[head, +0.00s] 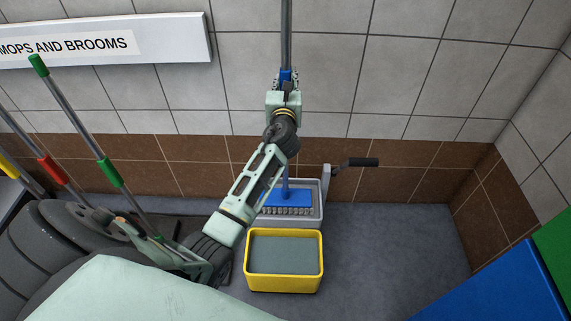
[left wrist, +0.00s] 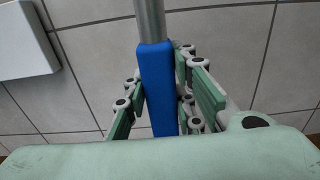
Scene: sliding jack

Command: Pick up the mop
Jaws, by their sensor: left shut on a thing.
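The mop is upright, with a grey metal pole (head: 286,40), a blue grip sleeve and a blue head (head: 288,198). Its head is at the grey wringer tray behind the yellow bucket; I cannot tell whether it touches the tray. My left gripper (head: 287,80) is shut on the mop's blue sleeve, high above the head. In the left wrist view the blue sleeve (left wrist: 158,90) stands between the two green-grey fingers, with the metal pole above it. My arm hides part of the mop's lower pole. My right gripper is not in view.
The yellow bucket (head: 284,286) holds grey water below the mop. The grey wringer (head: 317,215) has a black-handled lever (head: 360,162) at right. Other handles, including a green-tipped one (head: 110,172), lean at left under a sign (head: 160,42). A blue box (head: 495,292) is at lower right. Floor right of the bucket is clear.

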